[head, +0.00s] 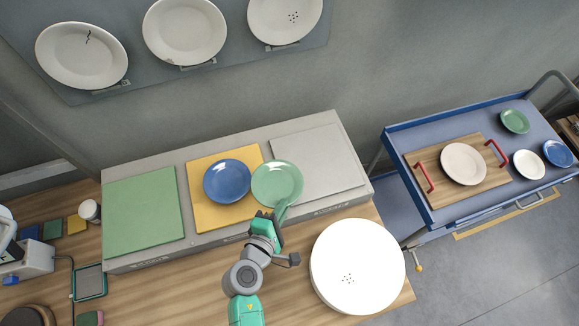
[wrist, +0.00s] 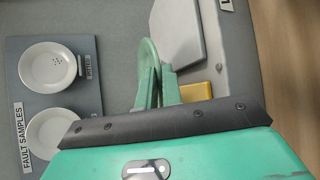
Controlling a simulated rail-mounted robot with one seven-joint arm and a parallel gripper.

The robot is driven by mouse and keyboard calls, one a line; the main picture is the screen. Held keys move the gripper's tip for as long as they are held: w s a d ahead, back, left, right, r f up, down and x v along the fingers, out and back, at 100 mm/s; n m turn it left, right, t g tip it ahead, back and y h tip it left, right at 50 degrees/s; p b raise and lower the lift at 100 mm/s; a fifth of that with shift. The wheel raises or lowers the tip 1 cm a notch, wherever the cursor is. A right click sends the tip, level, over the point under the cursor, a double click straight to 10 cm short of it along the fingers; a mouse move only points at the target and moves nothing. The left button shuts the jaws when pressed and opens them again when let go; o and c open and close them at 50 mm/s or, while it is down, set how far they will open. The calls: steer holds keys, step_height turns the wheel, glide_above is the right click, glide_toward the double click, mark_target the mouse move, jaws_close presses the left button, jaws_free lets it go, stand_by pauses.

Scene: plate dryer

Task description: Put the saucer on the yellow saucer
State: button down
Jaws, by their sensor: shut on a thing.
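My gripper (head: 281,211) is shut on the near rim of a green saucer (head: 277,182). The saucer appears over the right edge of a yellow square pad (head: 209,216) and the grey surface beside it; its height above them is hard to judge. In the wrist view the green saucer (wrist: 149,55) shows nearly edge-on between the fingers (wrist: 158,88), with a bit of the yellow pad (wrist: 196,92) to the right. A blue saucer (head: 227,181) lies on the yellow pad, just left of the green one. The only yellow thing like a target is this pad; I see no yellow saucer.
A green pad (head: 143,211) lies left and a grey pad (head: 318,163) right on the same grey block. A large white round plate (head: 357,262) stands at front right. A blue cart (head: 447,214) holds several dishes. Sample plates (head: 184,30) hang on the wall.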

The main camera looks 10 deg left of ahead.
steer(key=s+d+r+n+y+p, duration=0.1)
steer(key=d+r+y+p, duration=0.1)
steer(key=r+p, duration=0.3)
steer(key=s+d+r+n+y+p, duration=0.1)
steer(key=d+r+p, duration=0.3)
steer(key=r, duration=0.4)
steer(key=shift+s+r+n+t+y+p, duration=0.35)
steer(key=shift+n+y+p, duration=0.3)
steer(key=shift+p, duration=0.25)
steer(key=shift+f, duration=0.1)
